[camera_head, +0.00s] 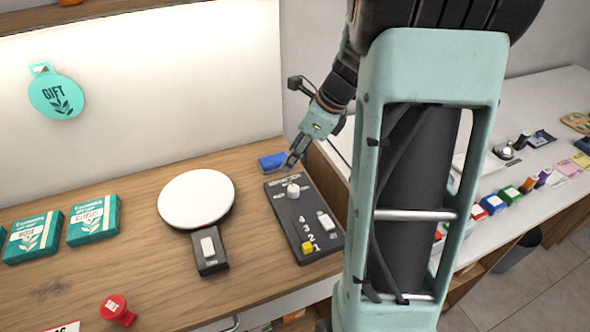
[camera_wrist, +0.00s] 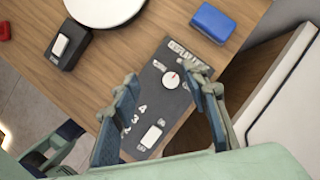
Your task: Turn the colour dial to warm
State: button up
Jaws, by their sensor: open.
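The dark display panel (camera_head: 296,217) lies on the wooden counter. The colour dial (camera_head: 292,191) is a round white knob near the panel's far end. In the wrist view the dial (camera_wrist: 170,80) has a red pointer mark directed roughly toward the panel's titled end; the small labels around it are too small to read. My gripper (camera_head: 292,161) is above the panel's far end, angled down. In the wrist view my gripper (camera_wrist: 165,78) is open, with the dial seen between its two fingers. I cannot tell whether the fingers touch it.
The panel also has a white rocker switch (camera_head: 326,221), a yellow button (camera_head: 307,247) and printed numbers. A blue block (camera_head: 272,161) lies just beyond the panel. A round white disc (camera_head: 197,199) on a dark switch base stands to the left. Teal boxes (camera_head: 93,220) sit farther left.

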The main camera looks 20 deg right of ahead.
aim_at(294, 188)
jog(key=s+d+f+m, duration=0.1)
jog(key=s+d+f, duration=0.1)
jog(key=d+f, duration=0.15)
jog(key=shift+g+h, duration=0.3)
jog(key=x, duration=1)
jog(key=shift+w+r+b, duration=0.1)
jog(key=shift+b, duration=0.25)
jog(key=shift+c, duration=0.2)
grip_shut()
